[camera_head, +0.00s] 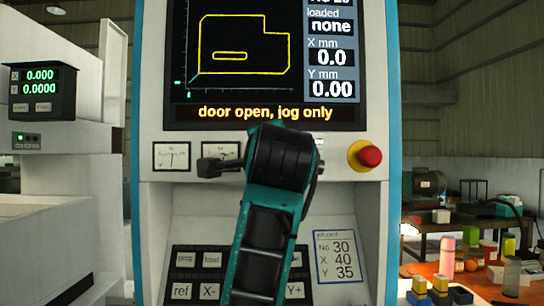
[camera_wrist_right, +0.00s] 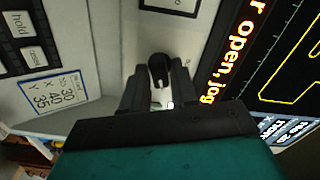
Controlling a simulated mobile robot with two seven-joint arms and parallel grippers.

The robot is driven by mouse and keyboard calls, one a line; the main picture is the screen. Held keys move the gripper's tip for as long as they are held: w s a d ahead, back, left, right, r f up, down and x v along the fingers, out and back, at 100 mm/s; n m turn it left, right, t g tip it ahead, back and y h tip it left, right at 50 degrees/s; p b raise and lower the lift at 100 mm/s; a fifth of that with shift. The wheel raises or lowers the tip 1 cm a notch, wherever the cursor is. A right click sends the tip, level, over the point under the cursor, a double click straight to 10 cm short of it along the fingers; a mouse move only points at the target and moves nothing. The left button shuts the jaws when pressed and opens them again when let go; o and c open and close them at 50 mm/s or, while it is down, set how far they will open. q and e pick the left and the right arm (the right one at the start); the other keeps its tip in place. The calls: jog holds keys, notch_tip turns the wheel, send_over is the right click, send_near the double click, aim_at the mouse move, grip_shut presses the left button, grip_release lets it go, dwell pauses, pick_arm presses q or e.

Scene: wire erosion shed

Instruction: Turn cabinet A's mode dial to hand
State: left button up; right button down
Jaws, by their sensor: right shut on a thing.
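The black dial knob (camera_wrist_right: 159,72) sits on the pale front panel of the cabinet (camera_head: 350,200), between the fingers of my right gripper (camera_wrist_right: 158,84) in the right wrist view. The gripper is shut on the knob. The dial's pointer and mode labels cannot be read. In the head view my dark wrist hides the knob, in the strip under the screen. The screen (camera_head: 275,65) reads "door open, jog only" in orange. No letter marking the cabinet shows. My left gripper is in neither view.
A red stop button (camera_head: 370,156) with a yellow ring is right of my wrist. Two meters, one clear (camera_head: 171,156) and one partly covered, lie to the left. Keys (camera_head: 184,260) and a job card (camera_head: 336,257) are below. An orange table (camera_head: 480,284) with small objects stands right.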

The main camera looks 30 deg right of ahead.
dwell(0.3)
jog(key=c, duration=1.1)
grip_release()
jog(key=shift+o, duration=0.2)
jog(key=b+v, duration=0.1)
jog(key=v, duration=1.2)
jog(key=shift+d, duration=0.1)
